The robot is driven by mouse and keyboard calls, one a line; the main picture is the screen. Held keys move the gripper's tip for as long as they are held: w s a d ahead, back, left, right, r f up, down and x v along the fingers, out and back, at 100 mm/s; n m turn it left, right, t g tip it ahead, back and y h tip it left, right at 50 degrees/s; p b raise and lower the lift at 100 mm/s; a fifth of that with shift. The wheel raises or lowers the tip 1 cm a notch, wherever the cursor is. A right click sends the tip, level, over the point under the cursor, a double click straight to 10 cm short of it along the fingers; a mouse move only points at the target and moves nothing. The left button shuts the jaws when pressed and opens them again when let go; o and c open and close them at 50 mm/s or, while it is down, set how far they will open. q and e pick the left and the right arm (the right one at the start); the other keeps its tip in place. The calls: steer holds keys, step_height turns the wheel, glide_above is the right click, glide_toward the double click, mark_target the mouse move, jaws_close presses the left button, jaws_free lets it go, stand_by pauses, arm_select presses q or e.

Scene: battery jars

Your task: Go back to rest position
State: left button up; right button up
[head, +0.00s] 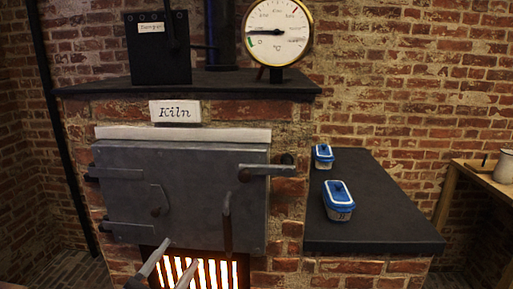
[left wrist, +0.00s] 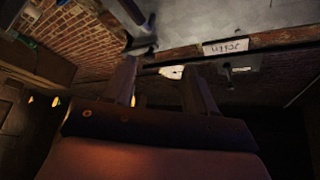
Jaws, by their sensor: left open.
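My left gripper (head: 181,252) is at the bottom of the head view, in front of the glowing grate below the kiln door. Its two fingers are apart with nothing between them. In the left wrist view the open fingers (left wrist: 160,75) point toward the kiln front. The grey kiln door (head: 190,180) looks shut, with a handle (head: 227,222) hanging down in front of it. Two blue-lidded containers, one nearer (head: 339,202) and one farther (head: 323,155), stand on the dark side slab. My right gripper is in neither view.
A "Kiln" sign (head: 175,111) is above the door. The kiln top (head: 220,86) holds a dark box (head: 158,58) and a round dial gauge (head: 277,32). The dark slab (head: 380,225) has bare space around the containers. A wooden table (head: 475,175) stands at the far right.

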arm_select(q)
steer(key=s+a+f+n+g+y, duration=0.2)
steer(key=s+f, duration=0.4)
steer(key=f, duration=0.4)
steer(key=s+a+f+n+g+y, duration=0.1)
steer(key=s+f+n+g+y, duration=0.2)
steer(key=f, duration=0.7)
steer(key=s+a+f+n+g+y, duration=0.2)
steer(key=s+f+n+g, duration=0.2)
steer(key=s+f, duration=0.5)
steer(key=shift+s+a+f+n+g+y, duration=0.15)
steer(key=shift+a+f+n+g+y, duration=0.25)
steer(key=shift+n, duration=0.6)
steer(key=shift+d, duration=0.1)
